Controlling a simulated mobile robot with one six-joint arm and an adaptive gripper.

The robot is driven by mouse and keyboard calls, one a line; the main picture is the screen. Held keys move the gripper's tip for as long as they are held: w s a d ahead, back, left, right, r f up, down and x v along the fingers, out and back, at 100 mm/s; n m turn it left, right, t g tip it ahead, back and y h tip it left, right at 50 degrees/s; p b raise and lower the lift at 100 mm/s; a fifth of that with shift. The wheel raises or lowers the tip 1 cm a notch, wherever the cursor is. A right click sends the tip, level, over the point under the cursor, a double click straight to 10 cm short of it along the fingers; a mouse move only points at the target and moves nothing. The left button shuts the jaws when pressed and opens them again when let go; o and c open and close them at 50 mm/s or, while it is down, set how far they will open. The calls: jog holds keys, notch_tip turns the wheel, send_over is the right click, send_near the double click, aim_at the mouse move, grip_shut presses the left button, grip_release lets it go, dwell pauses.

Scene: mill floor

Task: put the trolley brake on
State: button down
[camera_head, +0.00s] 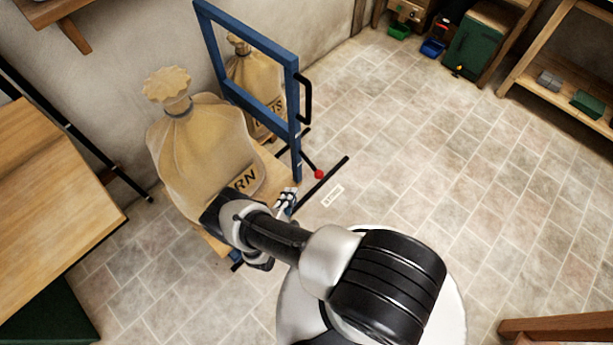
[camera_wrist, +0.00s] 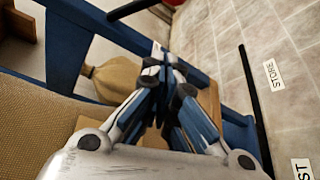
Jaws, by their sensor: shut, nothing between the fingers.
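The trolley has a blue upright frame (camera_head: 291,120) with a black handle (camera_head: 305,98) and a wooden deck (camera_head: 276,176) bearing a large grain sack (camera_head: 200,150). A thin dark lever with a red knob (camera_head: 319,174) stands at the trolley's foot, close to a dark bar (camera_head: 333,172) along the floor. I cannot tell the brake's position. My gripper (camera_head: 289,196) is shut and empty, beside the deck and to the lower left of the red knob, apart from it.
A second sack (camera_head: 255,80) stands behind the frame by the wall. A floor label (camera_head: 333,195) lies right of the bar; the wrist view shows a STORE label (camera_wrist: 272,75). A wooden table (camera_head: 50,200) is at left, shelves (camera_head: 560,60) at upper right. The tiled floor at right is clear.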

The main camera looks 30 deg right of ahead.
aim_at(311, 164)
jog(key=b+x, duration=0.3)
jog(key=x, duration=0.7)
jog(key=s, duration=0.1)
jog(key=s+d+r, duration=0.1)
jog(key=s+r, duration=0.1)
jog(key=shift+s+d+p, duration=0.1)
jog(key=shift+d+p, duration=0.2)
jog(key=shift+d, duration=0.1)
